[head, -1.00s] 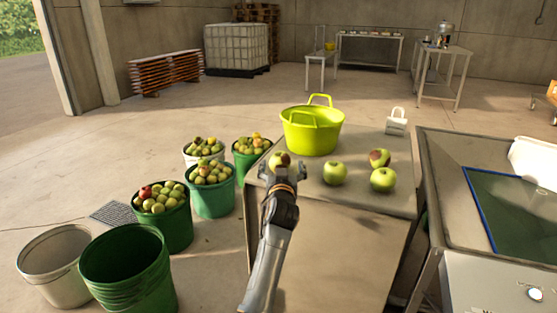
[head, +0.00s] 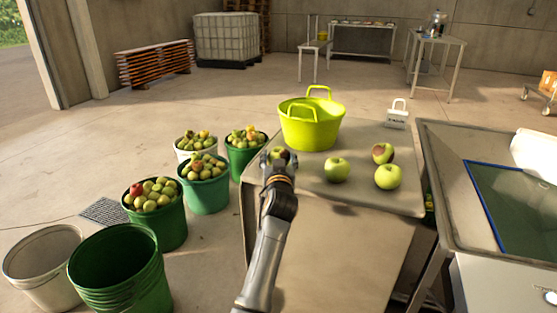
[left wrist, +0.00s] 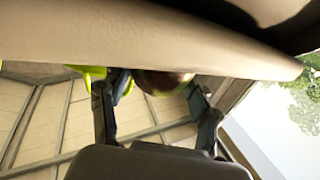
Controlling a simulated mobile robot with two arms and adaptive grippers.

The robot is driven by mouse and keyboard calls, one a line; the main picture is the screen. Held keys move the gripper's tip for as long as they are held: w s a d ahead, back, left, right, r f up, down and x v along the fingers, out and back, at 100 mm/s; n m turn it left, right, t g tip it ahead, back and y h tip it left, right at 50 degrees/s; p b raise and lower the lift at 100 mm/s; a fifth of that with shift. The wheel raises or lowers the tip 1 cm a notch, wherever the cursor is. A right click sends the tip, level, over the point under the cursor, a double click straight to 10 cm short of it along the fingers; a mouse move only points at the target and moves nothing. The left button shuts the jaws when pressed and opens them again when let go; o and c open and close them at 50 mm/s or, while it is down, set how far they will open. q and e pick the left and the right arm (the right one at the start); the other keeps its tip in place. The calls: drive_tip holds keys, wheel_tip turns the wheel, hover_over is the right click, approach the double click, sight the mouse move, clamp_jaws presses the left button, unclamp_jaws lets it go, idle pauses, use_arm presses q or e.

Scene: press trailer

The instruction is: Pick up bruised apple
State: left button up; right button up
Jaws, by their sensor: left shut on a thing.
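My left gripper (head: 280,165) is at the left edge of the tabletop (head: 330,202), shut on an apple (head: 279,153) with a brown patch. The gripper partly hides this apple in the head view. In the left wrist view, the dark brown and green apple (left wrist: 165,82) shows between the fingers of the left gripper (left wrist: 152,92), partly hidden by a pale surface. Another apple with a brown patch (head: 383,153) lies on the right of the tabletop. Two green apples, one in the middle (head: 337,169) and one at right (head: 388,176), lie near it. My right gripper is not in view.
A yellow-green tub (head: 312,128) with raised handles stands behind the apples. A small white basket-like object (head: 397,114) is at the back right corner. A metal basin (head: 450,190) adjoins on the right. Apple-filled buckets (head: 205,190) and empty ones (head: 120,270) stand on the floor at left.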

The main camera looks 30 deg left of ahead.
sight(279, 152)
use_arm(q)
drive_tip(key=shift+r, duration=0.1)
drive_tip(key=shift+r, duration=0.2)
wheel_tip(279, 152, up, 9)
drive_tip(key=shift+r+p, duration=0.2)
drive_tip(key=shift+p, duration=1.05)
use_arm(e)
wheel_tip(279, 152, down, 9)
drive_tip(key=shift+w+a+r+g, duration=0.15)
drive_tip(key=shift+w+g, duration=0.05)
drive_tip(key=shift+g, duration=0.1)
